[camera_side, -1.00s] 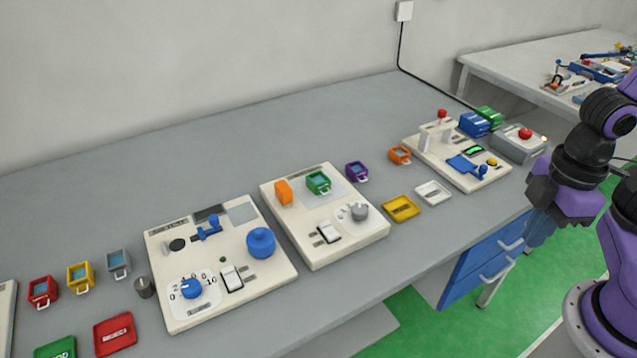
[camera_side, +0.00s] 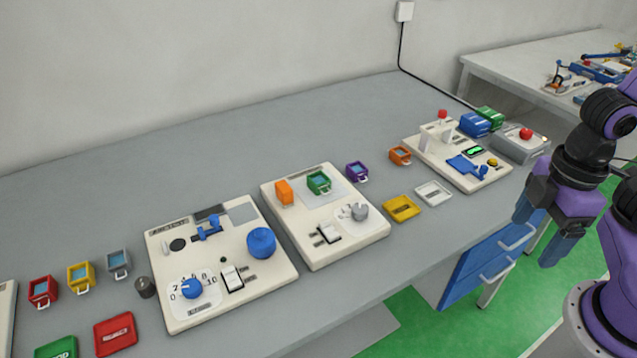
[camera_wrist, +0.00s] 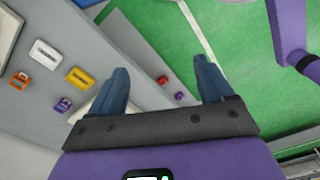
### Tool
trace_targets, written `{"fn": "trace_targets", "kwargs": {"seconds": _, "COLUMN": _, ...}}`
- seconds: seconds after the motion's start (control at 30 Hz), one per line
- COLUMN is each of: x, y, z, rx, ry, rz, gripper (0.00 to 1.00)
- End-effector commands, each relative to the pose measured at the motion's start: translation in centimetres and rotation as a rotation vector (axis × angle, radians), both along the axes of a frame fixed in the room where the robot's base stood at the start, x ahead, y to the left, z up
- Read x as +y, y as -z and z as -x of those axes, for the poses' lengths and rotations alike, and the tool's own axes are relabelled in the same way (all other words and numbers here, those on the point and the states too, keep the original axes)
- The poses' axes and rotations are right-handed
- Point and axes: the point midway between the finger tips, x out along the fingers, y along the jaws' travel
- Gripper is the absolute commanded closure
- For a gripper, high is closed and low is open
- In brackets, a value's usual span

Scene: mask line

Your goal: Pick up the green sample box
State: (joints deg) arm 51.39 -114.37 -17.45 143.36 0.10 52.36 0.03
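The green sample box (camera_side: 319,182) has a bluish window and a pale handle at its front. It stands upright on the middle white panel (camera_side: 318,258), right of an orange block. My gripper (camera_side: 540,236) is far to its right, beyond the front edge of the bench, with its fingers pointing down-left. The two blue fingers are apart with nothing between them, as the wrist view (camera_wrist: 160,85) also shows. I do not see the green sample box in the wrist view.
The orange block (camera_side: 284,192) stands close left of the green box, and a purple box (camera_side: 357,171) to its right. A dial (camera_side: 360,211) and rocker switch (camera_side: 328,232) are in front. Yellow (camera_side: 402,208) and white (camera_side: 434,193) trays lie toward my gripper. The bench behind is clear.

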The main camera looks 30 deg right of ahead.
Motion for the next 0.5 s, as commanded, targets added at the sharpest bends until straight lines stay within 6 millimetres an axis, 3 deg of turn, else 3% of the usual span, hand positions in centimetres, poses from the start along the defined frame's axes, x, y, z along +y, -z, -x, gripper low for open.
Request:
{"fn": "trace_targets", "kwargs": {"seconds": 0.33, "x": 0.4, "y": -0.2, "z": -0.5, "rx": 0.000, "ry": -0.004, "rz": 0.000, "gripper": 0.19}}
{"fn": "trace_targets", "kwargs": {"seconds": 0.5, "x": 3.2, "y": -1.4, "z": -3.7, "rx": -0.001, "ry": -0.037, "rz": 0.004, "gripper": 0.19}}
